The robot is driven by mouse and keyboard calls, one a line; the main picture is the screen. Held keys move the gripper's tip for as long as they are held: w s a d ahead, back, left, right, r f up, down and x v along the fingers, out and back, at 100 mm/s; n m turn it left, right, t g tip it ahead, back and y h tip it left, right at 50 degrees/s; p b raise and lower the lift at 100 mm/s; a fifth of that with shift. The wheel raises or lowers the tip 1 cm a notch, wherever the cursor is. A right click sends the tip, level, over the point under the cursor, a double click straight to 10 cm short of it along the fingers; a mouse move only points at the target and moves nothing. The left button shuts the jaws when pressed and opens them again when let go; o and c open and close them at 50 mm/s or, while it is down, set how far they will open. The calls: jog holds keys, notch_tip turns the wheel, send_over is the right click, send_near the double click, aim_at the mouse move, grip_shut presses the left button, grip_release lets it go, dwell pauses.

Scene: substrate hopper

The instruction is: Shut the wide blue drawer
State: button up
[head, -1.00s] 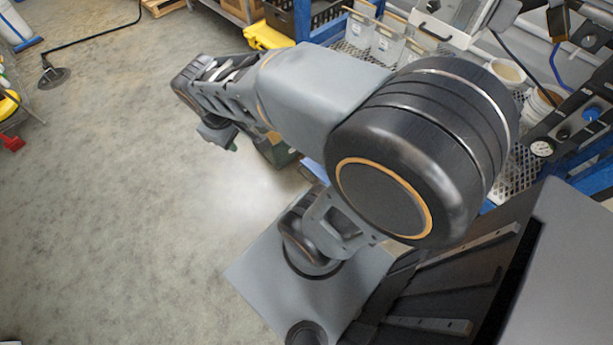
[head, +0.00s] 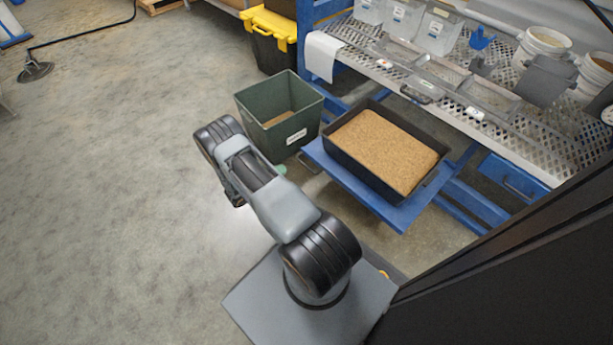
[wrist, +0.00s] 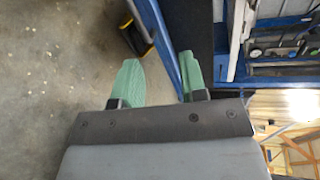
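A wide blue drawer-like shelf (head: 388,209) juts out from under the bench in the head view, with a black tray (head: 345,160) of brown substrate on it. Another blue drawer front (head: 513,179) with a handle sits flush under the bench to the right. In the wrist view my gripper (wrist: 160,82) is open, its two green fingers apart with nothing between them. A long blue edge (wrist: 158,35) runs just beyond the fingertips. In the head view my arm hides most of the gripper; a green fingertip (head: 281,169) shows left of the jutting shelf.
A green bin (head: 275,112) stands on the floor beyond my arm, close to the shelf's left side. A yellow-lidded black tote (head: 270,35) is behind it. The perforated bench (head: 490,90) holds containers and buckets.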

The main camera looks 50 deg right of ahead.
jog(key=n+t+b, duration=0.1)
jog(key=n, duration=0.1)
send_near(307, 166)
jog(key=shift+h, duration=0.3)
jog(key=b+x, duration=0.1)
jog(key=x, duration=0.2)
jog(key=b+x, duration=0.2)
jog(key=x, duration=0.1)
jog(key=f+b+x, duration=0.1)
jog(key=x, duration=0.3)
jog(key=shift+w+f+b, duration=0.1)
jog(key=shift+w+b, duration=0.05)
jog(key=shift+b, duration=0.15)
grip_shut()
